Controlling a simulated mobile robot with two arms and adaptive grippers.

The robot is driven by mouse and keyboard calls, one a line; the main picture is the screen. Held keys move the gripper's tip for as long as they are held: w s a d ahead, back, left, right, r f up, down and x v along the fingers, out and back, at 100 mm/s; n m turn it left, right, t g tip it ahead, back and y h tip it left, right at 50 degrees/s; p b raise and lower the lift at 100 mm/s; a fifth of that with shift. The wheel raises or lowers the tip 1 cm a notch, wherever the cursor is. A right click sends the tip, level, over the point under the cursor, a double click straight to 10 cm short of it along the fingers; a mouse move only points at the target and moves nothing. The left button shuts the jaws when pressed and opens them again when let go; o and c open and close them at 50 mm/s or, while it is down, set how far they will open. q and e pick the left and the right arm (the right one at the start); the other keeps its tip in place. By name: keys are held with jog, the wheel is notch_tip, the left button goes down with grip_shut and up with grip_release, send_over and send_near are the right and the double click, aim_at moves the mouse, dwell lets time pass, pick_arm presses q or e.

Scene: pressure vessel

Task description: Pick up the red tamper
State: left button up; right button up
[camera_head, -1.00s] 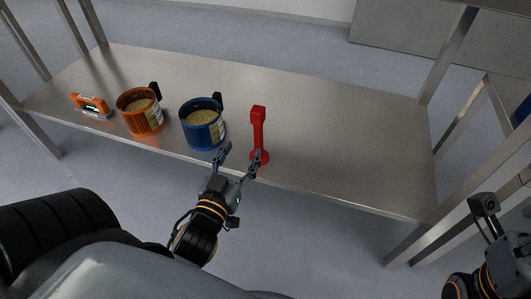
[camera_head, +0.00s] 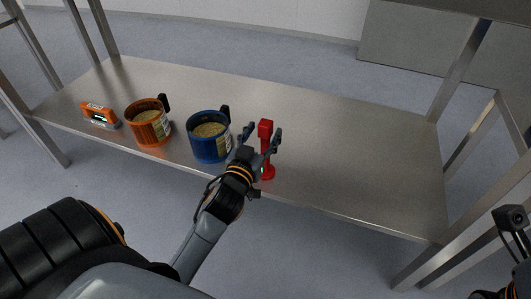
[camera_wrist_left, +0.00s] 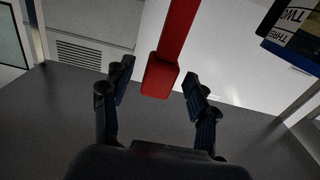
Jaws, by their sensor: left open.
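The red tamper (camera_head: 265,128) stands upright near the front edge of the metal shelf, with a block-shaped top, a thin shaft and a round base. My left gripper (camera_head: 262,136) is open at its upper part, one finger on each side of it in the head view. The left wrist view shows the tamper's red block end (camera_wrist_left: 160,77) between the two spread fingers (camera_wrist_left: 158,92), with visible gaps on both sides. Part of the shaft is hidden by the gripper in the head view. Part of my right arm shows at the lower right edge; its fingers are not clear.
A blue mug-like container (camera_head: 209,143) stands just left of the gripper. An orange one (camera_head: 148,128) and an orange device (camera_head: 100,115) are farther left. The metal shelf (camera_head: 350,160) is clear to the right, up to the posts.

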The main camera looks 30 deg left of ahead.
pick_arm(q)
jog(key=shift+x, duration=1)
jog(key=shift+d, duration=0.1)
grip_shut()
jog(key=shift+r, duration=0.2)
